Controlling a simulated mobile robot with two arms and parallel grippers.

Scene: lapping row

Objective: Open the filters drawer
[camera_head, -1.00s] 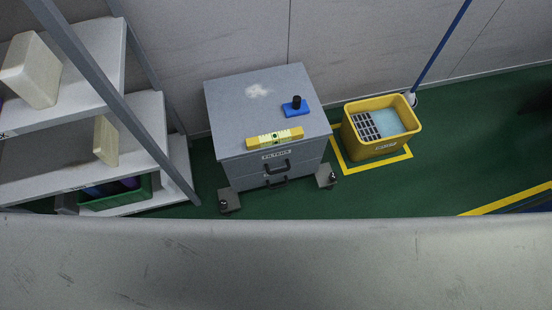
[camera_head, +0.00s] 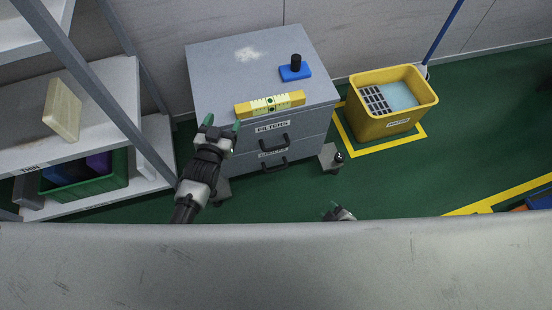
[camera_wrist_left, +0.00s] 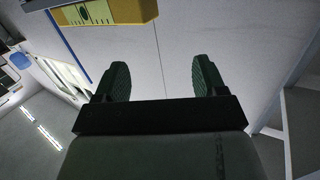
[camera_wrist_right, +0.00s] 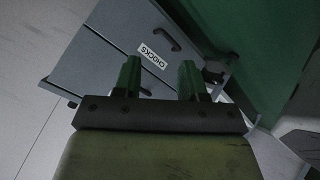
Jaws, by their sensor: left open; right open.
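The filters drawer (camera_head: 303,131) is the upper drawer of a grey cabinet (camera_head: 215,75). It looks shut, with a white FILTERS label and a dark bar handle (camera_head: 274,144). A lower drawer (camera_head: 303,151) with its own label and handle also looks shut. My left gripper (camera_head: 222,124) is open and empty, at the left of the drawer front and apart from the handle. My right gripper (camera_head: 338,210) is open, low in front of the cabinet and mostly hidden. The right wrist view shows a labelled drawer front (camera_wrist_right: 150,55) beyond its fingers; which drawer is unclear.
A yellow level (camera_head: 270,104) lies along the cabinet's front top edge, with a blue block with a black knob (camera_head: 295,69) behind it. A shelf rack (camera_head: 90,120) stands close on the left. A yellow mop bucket (camera_head: 392,125) stands right. Green floor in front is mostly clear.

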